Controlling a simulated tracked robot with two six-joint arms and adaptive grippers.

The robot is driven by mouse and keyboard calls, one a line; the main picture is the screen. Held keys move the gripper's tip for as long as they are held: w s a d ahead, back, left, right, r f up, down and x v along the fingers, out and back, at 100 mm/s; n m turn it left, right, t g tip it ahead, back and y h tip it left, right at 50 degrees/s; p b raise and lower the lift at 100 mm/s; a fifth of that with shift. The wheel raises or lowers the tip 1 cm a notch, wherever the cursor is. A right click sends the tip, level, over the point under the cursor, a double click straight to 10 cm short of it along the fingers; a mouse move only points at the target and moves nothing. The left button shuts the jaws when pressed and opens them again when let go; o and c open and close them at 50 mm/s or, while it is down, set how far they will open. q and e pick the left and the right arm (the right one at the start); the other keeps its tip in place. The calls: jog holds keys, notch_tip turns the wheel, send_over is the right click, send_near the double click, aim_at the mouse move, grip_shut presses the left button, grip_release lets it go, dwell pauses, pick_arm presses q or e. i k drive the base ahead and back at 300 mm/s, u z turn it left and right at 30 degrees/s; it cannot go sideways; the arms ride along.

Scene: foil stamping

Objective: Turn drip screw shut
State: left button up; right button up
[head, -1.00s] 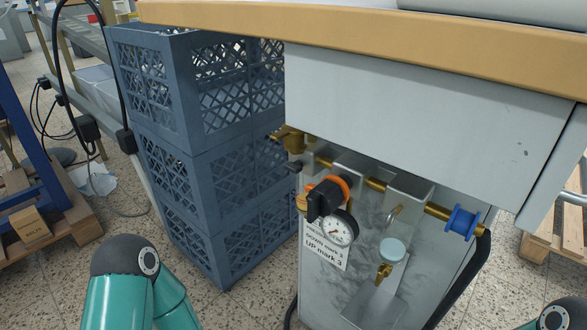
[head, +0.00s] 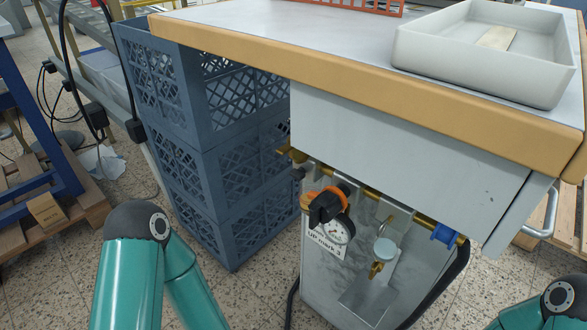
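Under the bench front, a brass pipe (head: 372,192) runs along a grey cabinet (head: 325,280). Below the pipe, a small brass fitting with a pale round cap (head: 384,250) sits in front of a metal plate; I cannot tell for sure which part is the drip screw. A label reading "UP mark" (head: 325,243) is partly hidden by the gauge. Both my arms show only teal links; neither gripper is in view.
Stacked blue-grey crates (head: 215,180) stand left of the cabinet. The bench's wooden edge (head: 400,85) overhangs the fittings. A white tray (head: 480,70) and part of an orange rack (head: 370,5) are on top. A black hose (head: 458,265) hangs at the right. Floor in front is clear.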

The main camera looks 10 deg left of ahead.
aim_at(299, 174)
jog(key=z, duration=0.65)
jog(key=k, duration=1.25)
jog(key=z, duration=1.5)
jog(key=i, duration=0.1)
jog(key=u, duration=2.9)
jog(key=i, duration=1)
jog(key=z, duration=0.05)
